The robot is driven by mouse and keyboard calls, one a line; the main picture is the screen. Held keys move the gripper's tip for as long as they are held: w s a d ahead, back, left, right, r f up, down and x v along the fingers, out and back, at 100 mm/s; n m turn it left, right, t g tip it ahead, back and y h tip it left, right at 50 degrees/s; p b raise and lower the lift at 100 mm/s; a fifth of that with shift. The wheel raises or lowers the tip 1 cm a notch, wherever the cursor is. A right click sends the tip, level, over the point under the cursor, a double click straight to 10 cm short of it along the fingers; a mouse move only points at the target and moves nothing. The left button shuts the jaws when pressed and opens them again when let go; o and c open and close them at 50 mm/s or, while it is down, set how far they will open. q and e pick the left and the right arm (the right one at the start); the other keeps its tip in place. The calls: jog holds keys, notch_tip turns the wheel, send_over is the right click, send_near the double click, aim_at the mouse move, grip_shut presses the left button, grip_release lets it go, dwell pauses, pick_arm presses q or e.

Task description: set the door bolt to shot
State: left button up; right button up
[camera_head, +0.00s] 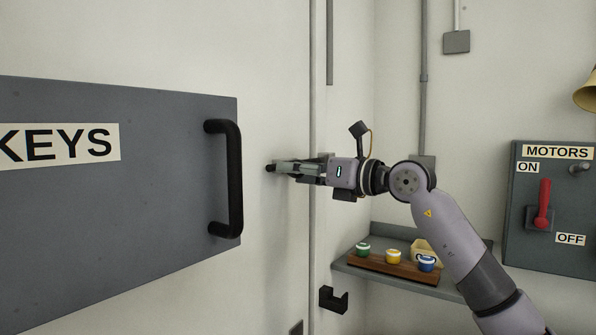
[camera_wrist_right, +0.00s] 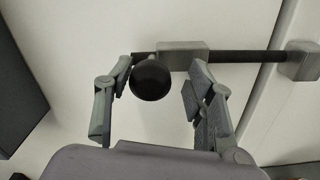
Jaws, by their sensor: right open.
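The door bolt's round black knob (camera_wrist_right: 150,80) sits between the two fingers of my open right gripper (camera_wrist_right: 160,74) in the wrist view, close to the left finger and apart from the right one. Its dark rod (camera_wrist_right: 250,57) runs right from a grey bracket (camera_wrist_right: 183,56) across the door seam to a second grey bracket (camera_wrist_right: 303,60). Whether the rod enters that bracket I cannot tell. In the head view the knob (camera_head: 271,168) shows at the tips of my right gripper (camera_head: 280,167), which hides most of the bolt. My left gripper is out of view.
A grey KEYS cabinet (camera_head: 110,210) with a black handle (camera_head: 236,180) stands left of the gripper. A shelf (camera_head: 425,284) with several coloured cups is below my right arm. A MOTORS panel (camera_head: 550,205) with a red lever (camera_head: 543,205) is at right.

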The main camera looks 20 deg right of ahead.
jog(key=shift+s+a, duration=0.1)
jog(key=shift+a, duration=0.15)
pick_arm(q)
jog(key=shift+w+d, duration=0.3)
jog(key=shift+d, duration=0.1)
pick_arm(e)
jog(key=v, duration=1.2)
